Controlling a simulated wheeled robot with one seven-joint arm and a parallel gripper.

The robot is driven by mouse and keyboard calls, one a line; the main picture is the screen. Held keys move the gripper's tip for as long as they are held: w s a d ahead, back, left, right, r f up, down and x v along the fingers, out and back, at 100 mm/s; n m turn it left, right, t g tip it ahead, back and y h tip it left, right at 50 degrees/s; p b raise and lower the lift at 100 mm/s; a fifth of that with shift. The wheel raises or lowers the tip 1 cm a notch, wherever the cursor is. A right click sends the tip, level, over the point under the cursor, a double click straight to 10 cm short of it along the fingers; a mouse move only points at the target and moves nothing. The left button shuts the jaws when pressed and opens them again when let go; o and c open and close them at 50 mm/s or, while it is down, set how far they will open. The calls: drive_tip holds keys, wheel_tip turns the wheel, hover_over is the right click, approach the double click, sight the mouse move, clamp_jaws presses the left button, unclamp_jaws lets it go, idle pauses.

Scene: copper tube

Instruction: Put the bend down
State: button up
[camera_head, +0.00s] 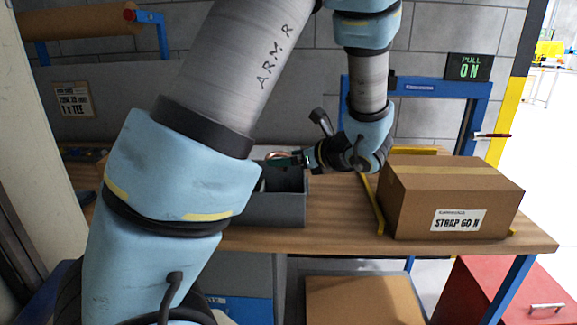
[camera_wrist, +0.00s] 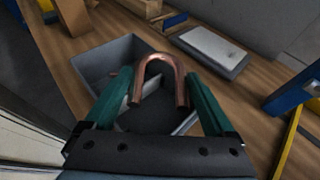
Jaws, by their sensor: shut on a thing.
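The bend is a U-shaped copper tube (camera_wrist: 159,63), held between the green fingers of my gripper (camera_wrist: 160,86) in the wrist view. The fingers press on its two legs from either side, and its curve points away from the wrist. In the head view my gripper (camera_head: 285,161) is over the grey bin (camera_head: 275,212), with a small part of the copper bend (camera_head: 276,155) showing. In the wrist view the bin (camera_wrist: 97,58) lies beneath the bend and has a divider inside. My arm hides the bin's left part in the head view.
A cardboard box (camera_head: 455,195) labelled STRAP 60 N stands right of the bin on the wooden bench (camera_head: 340,215), near yellow strips. A flat grey-white slab (camera_wrist: 213,48) lies beyond the bin in the wrist view. Bare bench shows between bin and box.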

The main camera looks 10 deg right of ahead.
wheel_tip(320, 180, down, 2)
drive_tip(key=shift+f, duration=0.1)
drive_tip(key=shift+f, duration=0.1)
drive_tip(key=shift+f+b, duration=0.4)
drive_tip(key=shift+f, duration=0.1)
drive_tip(key=o, duration=1.1)
drive_tip(key=shift+r, duration=0.1)
